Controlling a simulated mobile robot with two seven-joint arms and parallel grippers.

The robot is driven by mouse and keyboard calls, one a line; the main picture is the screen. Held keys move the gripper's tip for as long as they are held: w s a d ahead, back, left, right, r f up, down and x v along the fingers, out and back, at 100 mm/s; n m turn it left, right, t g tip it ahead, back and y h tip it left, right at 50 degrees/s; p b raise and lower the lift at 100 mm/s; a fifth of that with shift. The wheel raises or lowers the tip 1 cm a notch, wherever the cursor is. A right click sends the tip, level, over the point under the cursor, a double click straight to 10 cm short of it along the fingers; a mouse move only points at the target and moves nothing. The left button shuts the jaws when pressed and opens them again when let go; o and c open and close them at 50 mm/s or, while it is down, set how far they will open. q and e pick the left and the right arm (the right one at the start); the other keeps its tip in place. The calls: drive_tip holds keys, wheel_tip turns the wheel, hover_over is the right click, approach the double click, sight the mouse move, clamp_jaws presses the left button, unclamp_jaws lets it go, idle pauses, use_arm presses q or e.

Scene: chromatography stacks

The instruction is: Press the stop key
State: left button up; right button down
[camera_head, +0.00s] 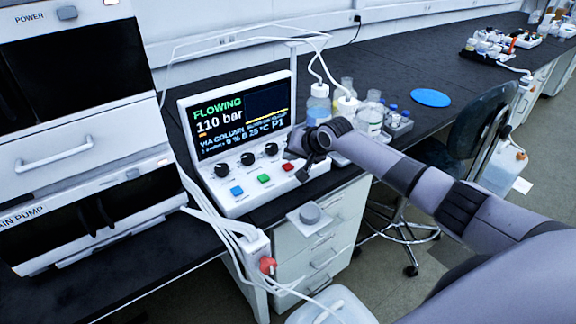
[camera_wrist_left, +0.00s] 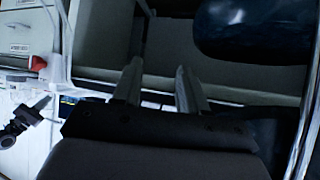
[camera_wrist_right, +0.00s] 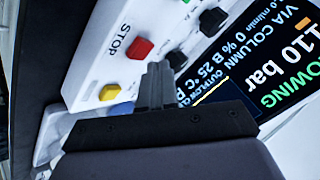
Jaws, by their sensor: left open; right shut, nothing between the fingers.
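The stop key is a red button (camera_wrist_right: 137,48) beside the printed word STOP in the right wrist view. It also shows in the head view (camera_head: 288,166) on the sloped front of the white control panel (camera_head: 233,205). My right gripper (camera_wrist_right: 155,70) is shut and empty. Its tips appear close beside the red key in the right wrist view; I cannot tell whether they touch the panel. In the head view my right gripper (camera_head: 303,172) is at the panel's right end. My left gripper (camera_wrist_left: 158,78) is open and empty, seen only in the left wrist view.
A green key (camera_head: 263,178), a blue key (camera_head: 236,191) and black knobs (camera_head: 247,158) share the panel. A yellow key (camera_wrist_right: 109,92) is near the red one. The panel's screen (camera_head: 240,115) reads FLOWING, 110 bar. Bottles (camera_head: 319,105) stand to the right.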

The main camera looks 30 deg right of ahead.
sight(291, 167)
drive_tip(key=shift+f, duration=0.15)
idle(0.3)
drive_tip(key=shift+f, duration=0.3)
drive_tip(key=shift+f, duration=0.55)
idle(0.8)
drive_tip(key=shift+r, duration=0.1)
drive_tip(key=shift+r+p, duration=0.85)
drive_tip(key=shift+r, duration=0.1)
wheel_tip(291, 167, up, 3)
drive_tip(key=p, duration=0.3)
drive_tip(key=shift+r+p, duration=0.35)
drive_tip(key=shift+r, duration=0.6)
